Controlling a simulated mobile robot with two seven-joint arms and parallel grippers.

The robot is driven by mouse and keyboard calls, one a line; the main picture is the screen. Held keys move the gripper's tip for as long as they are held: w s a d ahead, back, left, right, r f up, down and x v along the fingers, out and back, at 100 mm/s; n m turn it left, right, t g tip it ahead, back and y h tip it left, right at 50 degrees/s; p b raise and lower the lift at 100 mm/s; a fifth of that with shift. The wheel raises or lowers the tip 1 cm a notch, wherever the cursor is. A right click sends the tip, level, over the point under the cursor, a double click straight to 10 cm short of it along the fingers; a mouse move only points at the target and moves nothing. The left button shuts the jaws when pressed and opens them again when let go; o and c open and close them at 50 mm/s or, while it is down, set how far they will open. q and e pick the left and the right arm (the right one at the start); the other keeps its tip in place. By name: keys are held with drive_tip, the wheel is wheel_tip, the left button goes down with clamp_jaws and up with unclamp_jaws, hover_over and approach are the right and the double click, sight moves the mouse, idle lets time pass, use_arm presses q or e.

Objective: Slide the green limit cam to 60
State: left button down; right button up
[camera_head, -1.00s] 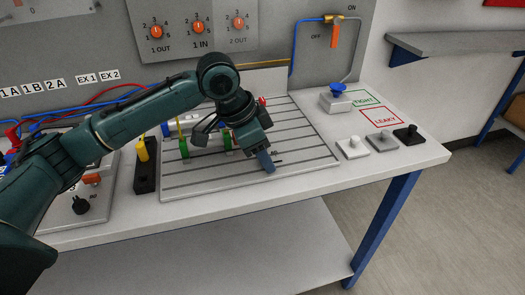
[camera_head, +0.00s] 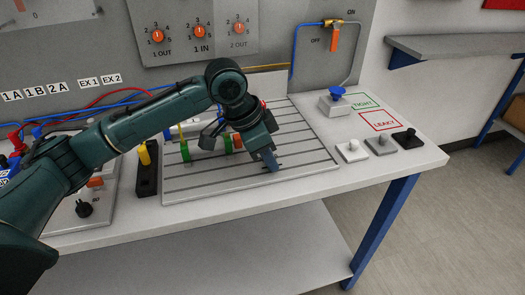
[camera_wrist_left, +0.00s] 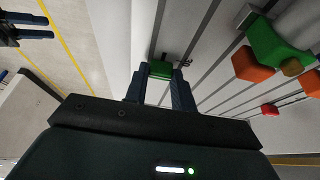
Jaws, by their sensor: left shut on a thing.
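The green limit cam (camera_wrist_left: 160,70) shows in the left wrist view between the two fingertips of my left gripper (camera_wrist_left: 161,84). The gripper is shut on it, at the slotted grey plate (camera_wrist_left: 215,45). In the head view my left gripper (camera_head: 270,160) points down at the right front part of the slotted plate (camera_head: 220,185). The cam is hidden there by the fingers. Any scale numbers are too small to read. What looks like my right gripper (camera_wrist_left: 27,26) shows at the upper left of the left wrist view, fingers apart, away from the plate.
Other green parts (camera_head: 184,150) with orange ones stand on the plate to the left. A black block with a yellow top (camera_head: 146,172) is at the plate's left edge. White, grey and black knobs (camera_head: 380,144) sit to the right. The front bench strip (camera_head: 290,200) is clear.

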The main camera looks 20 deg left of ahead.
sight(256, 170)
use_arm(q)
drive_tip(key=shift+w+d+r+p, duration=0.1)
drive_tip(key=shift+w+d+p, duration=0.55)
drive_tip(key=shift+d, duration=0.3)
drive_tip(key=c, duration=1.2)
unclamp_jaws()
drive_tip(key=shift+o, duration=0.2)
drive_tip(key=p+v, duration=0.1)
drive_tip(key=v, duration=1.2)
